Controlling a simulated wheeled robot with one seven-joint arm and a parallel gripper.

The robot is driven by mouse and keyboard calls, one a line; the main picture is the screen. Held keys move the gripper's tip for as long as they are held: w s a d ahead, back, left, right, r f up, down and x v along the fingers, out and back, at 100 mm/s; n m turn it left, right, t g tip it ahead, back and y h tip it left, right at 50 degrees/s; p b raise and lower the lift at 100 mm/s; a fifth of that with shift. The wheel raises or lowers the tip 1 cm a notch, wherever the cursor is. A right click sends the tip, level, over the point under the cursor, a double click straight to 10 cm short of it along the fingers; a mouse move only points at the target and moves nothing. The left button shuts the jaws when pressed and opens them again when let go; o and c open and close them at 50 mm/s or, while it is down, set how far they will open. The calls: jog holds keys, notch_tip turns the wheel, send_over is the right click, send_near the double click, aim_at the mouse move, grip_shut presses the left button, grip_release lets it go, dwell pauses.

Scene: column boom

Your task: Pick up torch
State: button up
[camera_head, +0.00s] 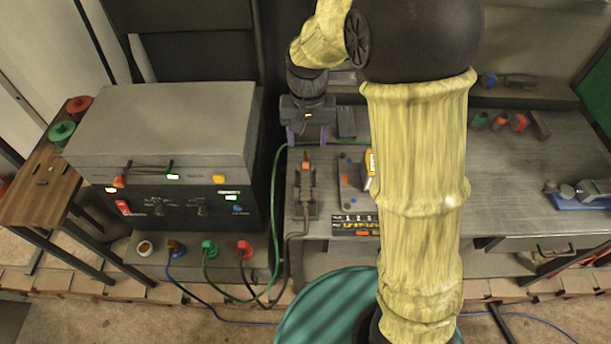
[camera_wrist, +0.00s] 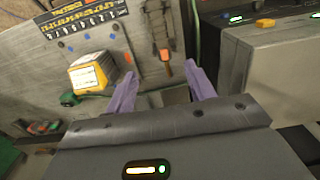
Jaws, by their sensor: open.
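The torch (camera_head: 305,181) is a slim dark tool with an orange tip, lying in a dark cradle (camera_head: 315,208) on the grey workbench, left of the bench's middle. A dark cable runs from its near end. In the wrist view the torch (camera_wrist: 165,56) shows its orange end near the gap between the fingers. My gripper (camera_head: 308,138), with two purple fingers, is over the bench just beyond the torch's orange end in the head view. In the wrist view my gripper (camera_wrist: 163,76) is open, with nothing between the fingers.
A grey welding machine (camera_head: 165,130) stands left of the bench. A yellow box (camera_wrist: 94,72) lies beside the torch, mostly hidden behind my arm in the head view. A teal round object (camera_head: 310,305) is in front.

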jog(key=shift+w+a, duration=0.1)
jog(key=p, duration=0.2)
send_near(306, 176)
jog(key=f, duration=0.7)
jog(key=shift+w, duration=0.2)
jog(key=shift+s+f+p, duration=0.15)
jog(key=shift+f+p, duration=1.15)
jog(key=shift+f, duration=1.3)
jog(key=c, duration=1.1)
